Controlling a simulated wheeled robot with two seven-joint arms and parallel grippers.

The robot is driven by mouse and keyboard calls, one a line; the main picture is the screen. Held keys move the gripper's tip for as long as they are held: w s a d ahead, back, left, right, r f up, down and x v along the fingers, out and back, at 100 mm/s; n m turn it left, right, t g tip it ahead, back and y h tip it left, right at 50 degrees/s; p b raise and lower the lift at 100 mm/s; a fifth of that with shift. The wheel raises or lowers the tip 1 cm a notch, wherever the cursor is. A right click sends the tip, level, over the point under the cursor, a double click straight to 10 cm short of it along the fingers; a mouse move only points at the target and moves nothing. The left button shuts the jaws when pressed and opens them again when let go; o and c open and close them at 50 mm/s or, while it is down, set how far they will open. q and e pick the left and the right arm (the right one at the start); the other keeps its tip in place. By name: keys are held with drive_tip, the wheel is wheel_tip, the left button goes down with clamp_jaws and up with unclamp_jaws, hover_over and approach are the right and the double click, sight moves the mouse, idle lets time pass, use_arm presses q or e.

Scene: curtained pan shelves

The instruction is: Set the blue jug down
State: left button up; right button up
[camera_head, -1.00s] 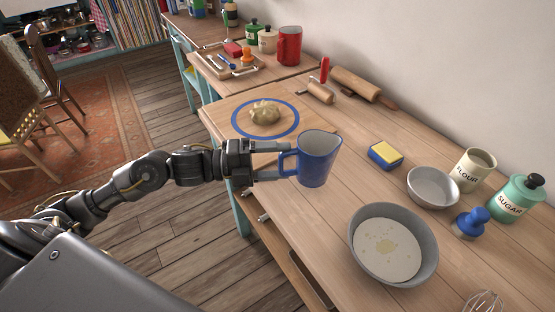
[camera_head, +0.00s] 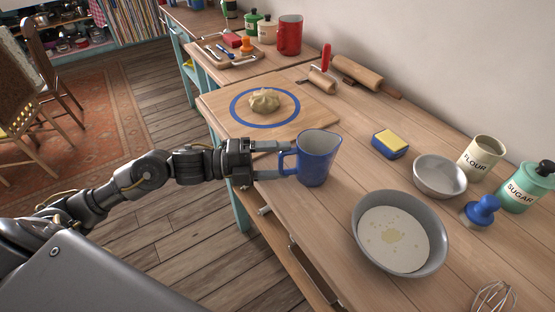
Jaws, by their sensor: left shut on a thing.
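The blue jug (camera_head: 318,160) is upright at the middle of the view, its handle pointing left. My left gripper (camera_head: 284,160) comes in from the left and is shut on the jug's handle. The jug is over the wooden worktop (camera_head: 345,124), near its front-left edge; I cannot tell for sure whether its base touches the wood. My right gripper is not in view.
A large grey bowl (camera_head: 352,222) with pale contents stands right of the jug. A yellow and blue sponge (camera_head: 390,144), a small grey bowl (camera_head: 440,176) and canisters are further right. A board with dough (camera_head: 264,100) lies behind the jug. Bare wood surrounds the jug.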

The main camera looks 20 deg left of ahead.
use_arm(q)
drive_tip(key=shift+f, duration=0.2)
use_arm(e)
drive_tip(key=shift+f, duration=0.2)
use_arm(q)
drive_tip(key=o, duration=1.5)
drive_tip(key=shift+o, duration=0.2)
drive_tip(key=shift+s, duration=0.1)
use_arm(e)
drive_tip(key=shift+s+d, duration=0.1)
use_arm(q)
drive_tip(key=shift+f, duration=0.25)
drive_tip(key=shift+s+a+f+b, duration=0.15)
drive_tip(key=shift+a+b, duration=0.05)
drive_tip(key=shift+b, duration=0.15)
drive_tip(key=b+v, duration=0.2)
drive_tip(key=v, duration=0.8)
drive_tip(key=shift+a+r, duration=0.2)
drive_tip(key=shift+r, duration=0.2)
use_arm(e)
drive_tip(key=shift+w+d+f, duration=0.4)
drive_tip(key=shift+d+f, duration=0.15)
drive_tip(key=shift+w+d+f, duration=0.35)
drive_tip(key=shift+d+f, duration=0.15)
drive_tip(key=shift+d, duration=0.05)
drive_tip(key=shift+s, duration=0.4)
